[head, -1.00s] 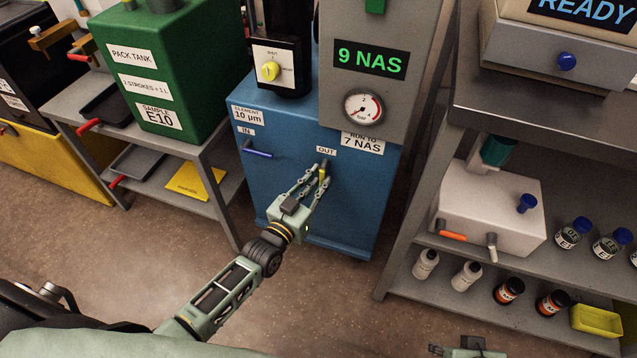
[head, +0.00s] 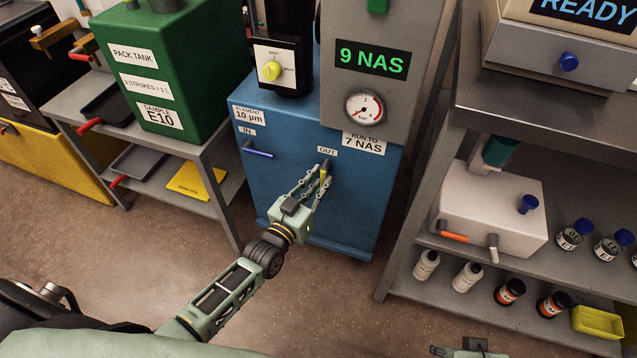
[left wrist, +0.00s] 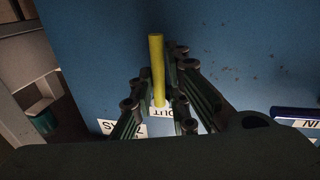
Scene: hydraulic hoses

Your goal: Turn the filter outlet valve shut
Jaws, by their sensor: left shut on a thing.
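The filter outlet valve has a yellow lever (head: 324,175) under the OUT label (head: 327,151) on the front of the blue filter cabinet (head: 278,195). My left gripper (head: 321,178) is at the lever, with its fingers on both sides, shut on it. In the left wrist view the yellow lever (left wrist: 157,70) stands between the fingers (left wrist: 158,85), its free end reaching past them. The valve's body is mostly hidden by the fingers. Part of my right gripper (head: 468,350) shows at the bottom edge; its fingers are not clear.
A blue lever (head: 258,154) under IN is left of the outlet valve. A gauge (head: 364,108) and a display reading 9 NAS (head: 372,60) are above. A grey shelf (head: 420,240) with bottles stands right, a green pack tank (head: 165,70) left. Open floor lies in front.

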